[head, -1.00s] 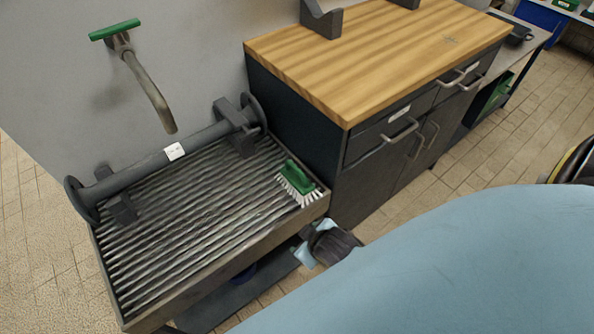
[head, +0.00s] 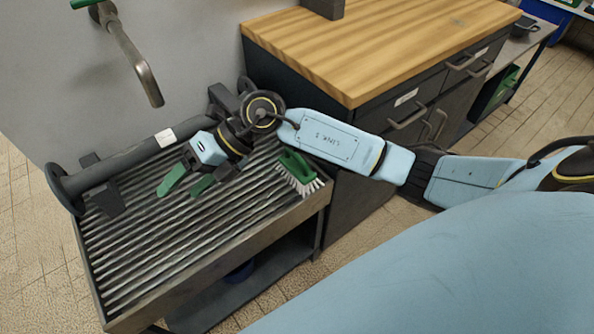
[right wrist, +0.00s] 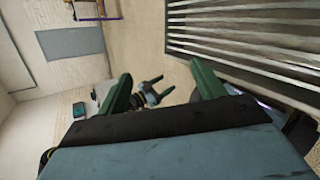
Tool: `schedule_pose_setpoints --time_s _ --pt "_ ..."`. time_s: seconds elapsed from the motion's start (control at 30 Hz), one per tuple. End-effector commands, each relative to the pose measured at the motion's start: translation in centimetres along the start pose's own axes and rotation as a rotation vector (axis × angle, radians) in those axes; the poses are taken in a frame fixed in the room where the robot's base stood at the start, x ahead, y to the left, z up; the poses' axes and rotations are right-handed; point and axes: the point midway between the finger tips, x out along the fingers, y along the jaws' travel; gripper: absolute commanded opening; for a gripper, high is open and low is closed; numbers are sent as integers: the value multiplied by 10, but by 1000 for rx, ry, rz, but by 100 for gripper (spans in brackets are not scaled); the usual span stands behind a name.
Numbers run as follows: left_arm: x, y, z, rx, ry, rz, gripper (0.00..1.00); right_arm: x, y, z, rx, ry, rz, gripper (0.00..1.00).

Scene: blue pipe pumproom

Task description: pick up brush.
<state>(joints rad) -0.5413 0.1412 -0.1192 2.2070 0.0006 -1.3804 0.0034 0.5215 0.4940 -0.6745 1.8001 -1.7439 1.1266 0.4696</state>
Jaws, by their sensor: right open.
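The brush (head: 298,172), with a green handle and white bristles, lies on the ribbed sink grate (head: 150,260) near its right edge in the head view. My right gripper (head: 175,188) is open and empty over the grate, left of the brush and apart from it. My right forearm passes just above and behind the brush. In the right wrist view, the open green fingers (right wrist: 162,86) have nothing between them, and the brush does not show. A small two-pronged shape (right wrist: 152,92) beyond them looks like my left gripper; its jaw state is unclear.
A dark pipe (head: 130,160) with end flanges runs along the back of the grate. A tap (head: 130,55) hangs over it from the wall. A wooden-topped cabinet (head: 390,45) stands close to the right. The grate's front left is clear.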

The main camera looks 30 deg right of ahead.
Motion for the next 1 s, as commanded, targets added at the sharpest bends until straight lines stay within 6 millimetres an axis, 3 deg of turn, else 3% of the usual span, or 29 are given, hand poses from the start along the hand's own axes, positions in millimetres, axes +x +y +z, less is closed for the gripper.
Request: schedule_pose_setpoints --time_s 0.1,0.2,0.3,0.4,0.5,0.63,1.0 --pt "5 -2 1 1 0 -3 65 -33 -65 6 -40 126 -377 68" --pt "8 -2 2 2 -1 -5 65 -76 -108 13 -20 193 -668 68" --pt "11 -3 3 2 -3 -7 65 -120 -134 19 27 230 -900 68" --pt "13 -4 4 3 -3 -8 65 -154 -146 23 75 244 -1057 68" --pt "13 -4 3 3 -3 -8 65 -172 -152 24 105 252 -1141 68" --pt "5 -1 2 1 5 -3 65 -174 -165 20 120 256 -1171 68" --pt "-40 10 -11 -9 77 20 65 -150 -219 4 118 257 -1166 68"
